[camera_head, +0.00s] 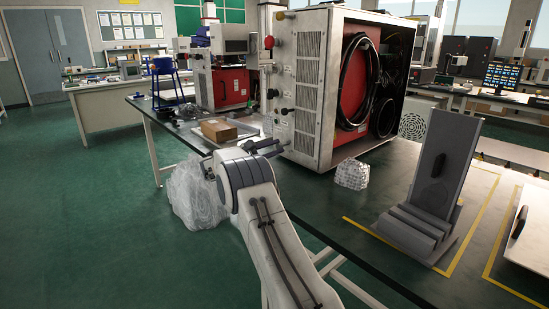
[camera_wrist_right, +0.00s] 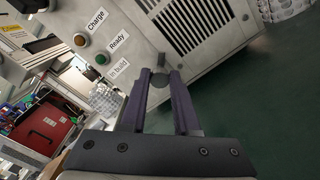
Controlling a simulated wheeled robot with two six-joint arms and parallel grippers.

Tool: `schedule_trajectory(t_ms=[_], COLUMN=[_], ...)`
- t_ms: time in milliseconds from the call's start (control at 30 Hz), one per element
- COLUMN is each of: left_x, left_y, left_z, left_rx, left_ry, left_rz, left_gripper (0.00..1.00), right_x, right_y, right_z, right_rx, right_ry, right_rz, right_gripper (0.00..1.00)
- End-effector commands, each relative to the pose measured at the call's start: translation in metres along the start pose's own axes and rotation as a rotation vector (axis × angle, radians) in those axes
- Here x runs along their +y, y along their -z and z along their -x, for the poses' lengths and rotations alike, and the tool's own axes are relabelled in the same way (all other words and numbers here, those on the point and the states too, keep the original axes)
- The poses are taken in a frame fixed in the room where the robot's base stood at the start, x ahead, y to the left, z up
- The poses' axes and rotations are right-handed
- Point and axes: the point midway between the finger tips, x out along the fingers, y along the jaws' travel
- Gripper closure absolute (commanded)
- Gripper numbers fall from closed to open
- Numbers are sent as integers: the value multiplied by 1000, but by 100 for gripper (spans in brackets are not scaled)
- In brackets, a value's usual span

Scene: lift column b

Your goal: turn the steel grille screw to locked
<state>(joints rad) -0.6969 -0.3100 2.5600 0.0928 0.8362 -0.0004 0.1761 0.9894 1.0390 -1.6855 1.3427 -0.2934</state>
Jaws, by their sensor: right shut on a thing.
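The steel grille screw (camera_wrist_right: 160,82) shows in the right wrist view as a small dark grey round head between my fingertips, beside the slotted grille (camera_wrist_right: 190,22) of the pale cabinet (camera_wrist_right: 122,65). My right gripper (camera_wrist_right: 160,74) is shut on it, one purple-grey finger on each side. In the head view my right gripper (camera_head: 268,148) reaches the lower left front of the cabinet (camera_head: 310,95), and the screw is hidden there. I cannot tell how far the screw is turned. My left gripper is not in view.
Labelled lamps, Charge (camera_wrist_right: 81,39) and Ready (camera_wrist_right: 101,59), sit on the panel. A cardboard box (camera_head: 218,130) lies left of my gripper. Bubble wrap (camera_head: 352,173) and a grey stand (camera_head: 440,180) are on the table (camera_head: 350,215) to the right.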

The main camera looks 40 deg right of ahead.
Motion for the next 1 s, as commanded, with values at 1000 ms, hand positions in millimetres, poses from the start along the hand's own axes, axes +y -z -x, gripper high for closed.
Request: schedule_trajectory(t_ms=[1000], left_x=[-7], left_y=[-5], left_z=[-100], left_rx=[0], left_ry=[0], left_rz=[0], left_gripper=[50], right_x=[-4], right_y=[3], right_z=[1], right_rx=[1], right_ry=[2], right_rz=[-746], right_gripper=[100])
